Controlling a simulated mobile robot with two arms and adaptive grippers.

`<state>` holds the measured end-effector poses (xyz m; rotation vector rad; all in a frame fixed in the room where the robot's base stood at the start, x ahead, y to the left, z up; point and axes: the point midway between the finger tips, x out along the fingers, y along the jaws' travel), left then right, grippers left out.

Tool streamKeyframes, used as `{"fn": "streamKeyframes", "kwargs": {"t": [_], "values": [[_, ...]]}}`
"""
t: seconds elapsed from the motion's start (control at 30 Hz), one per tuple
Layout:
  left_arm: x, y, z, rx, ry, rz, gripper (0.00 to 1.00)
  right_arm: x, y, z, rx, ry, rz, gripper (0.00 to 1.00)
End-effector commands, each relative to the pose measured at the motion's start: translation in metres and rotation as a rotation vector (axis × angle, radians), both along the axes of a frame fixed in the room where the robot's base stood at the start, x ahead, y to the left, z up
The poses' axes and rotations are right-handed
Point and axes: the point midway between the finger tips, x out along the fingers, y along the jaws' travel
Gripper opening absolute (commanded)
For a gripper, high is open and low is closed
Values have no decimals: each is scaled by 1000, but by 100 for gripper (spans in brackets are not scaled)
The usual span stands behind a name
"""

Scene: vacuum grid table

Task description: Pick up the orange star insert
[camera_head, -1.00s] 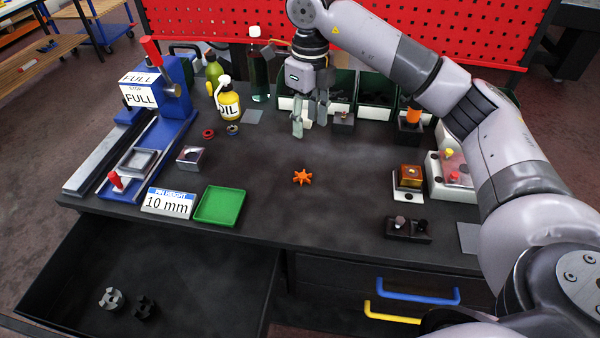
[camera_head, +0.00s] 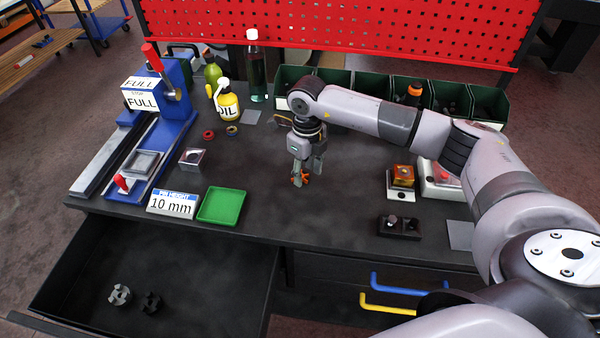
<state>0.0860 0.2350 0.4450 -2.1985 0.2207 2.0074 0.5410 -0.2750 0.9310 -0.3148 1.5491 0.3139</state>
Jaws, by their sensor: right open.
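The orange star insert (camera_head: 301,179) lies on the dark table top, right of the green tray. My right gripper (camera_head: 304,178) points down at it from above, with its fingertips around the insert. The fingers partly hide the insert. The gripper is open, and I cannot tell whether either finger touches the insert. My left gripper does not show.
A green tray (camera_head: 221,206) and a 10 mm sign (camera_head: 172,203) stand to the left, with a blue press (camera_head: 165,130) behind them. Oil bottles (camera_head: 228,105) and dark green bins (camera_head: 480,103) line the back. An open drawer (camera_head: 190,265) holds two small metal parts. The table in front of the gripper is clear.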

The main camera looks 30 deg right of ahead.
Motion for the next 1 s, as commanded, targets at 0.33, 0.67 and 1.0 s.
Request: {"fn": "streamKeyframes", "kwargs": {"t": [0.33, 0.67, 1.0], "values": [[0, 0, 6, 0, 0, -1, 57, 1, 0, -20, 1, -2, 0, 42], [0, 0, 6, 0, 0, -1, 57, 1, 0, -20, 0, -1, 0, 25], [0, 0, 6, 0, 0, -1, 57, 1, 0, -18, 1, -2, -1, 24]]}}
